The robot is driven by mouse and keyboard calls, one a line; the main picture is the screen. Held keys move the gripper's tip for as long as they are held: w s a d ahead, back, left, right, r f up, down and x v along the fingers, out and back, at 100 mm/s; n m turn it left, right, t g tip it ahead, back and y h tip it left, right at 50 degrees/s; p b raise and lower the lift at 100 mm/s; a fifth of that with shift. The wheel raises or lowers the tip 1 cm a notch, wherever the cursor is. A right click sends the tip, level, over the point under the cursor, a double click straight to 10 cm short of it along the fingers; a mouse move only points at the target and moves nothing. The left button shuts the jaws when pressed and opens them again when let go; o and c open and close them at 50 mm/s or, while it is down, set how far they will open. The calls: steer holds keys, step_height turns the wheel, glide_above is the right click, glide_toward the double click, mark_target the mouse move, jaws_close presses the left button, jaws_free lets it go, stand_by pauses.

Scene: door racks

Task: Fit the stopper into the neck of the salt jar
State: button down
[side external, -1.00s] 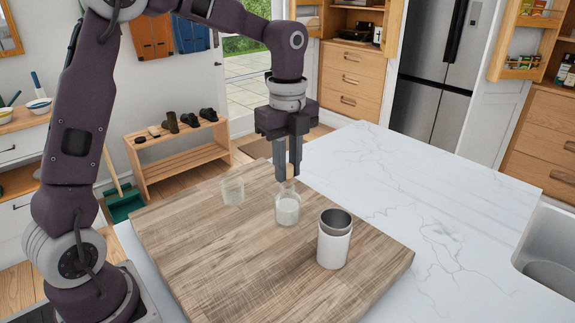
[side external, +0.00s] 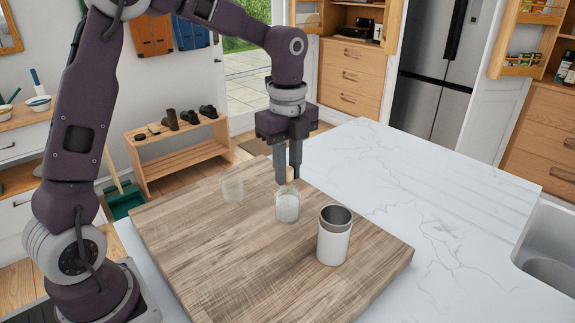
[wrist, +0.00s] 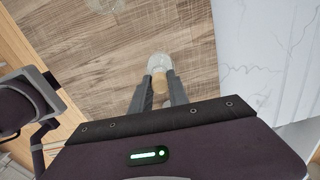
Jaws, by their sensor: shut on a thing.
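The salt jar (side external: 287,207) is a small clear glass jar with white salt in it, upright on the wooden board. My gripper (side external: 288,180) points down over the jar, with its fingertips at the height of the jar's mouth. It is shut on the stopper (wrist: 159,83), a tan cork-like piece seen between the fingers in the wrist view. The jar also shows in the wrist view (wrist: 160,61), just beyond the stopper. The fingers partly hide the neck, so I cannot tell whether the stopper is inside it.
A white canister with a grey open top (side external: 334,237) stands on the wooden board (side external: 220,258), right of the jar. An empty clear glass (side external: 232,188) stands to the left. The marble counter (side external: 430,200) to the right is clear.

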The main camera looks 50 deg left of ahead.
mark_target(288, 168)
steer(key=shift+f, duration=0.15)
steer(key=c, duration=1.2)
jaws_free()
step_height(288, 168, up, 7)
steer(key=shift+f, duration=0.1)
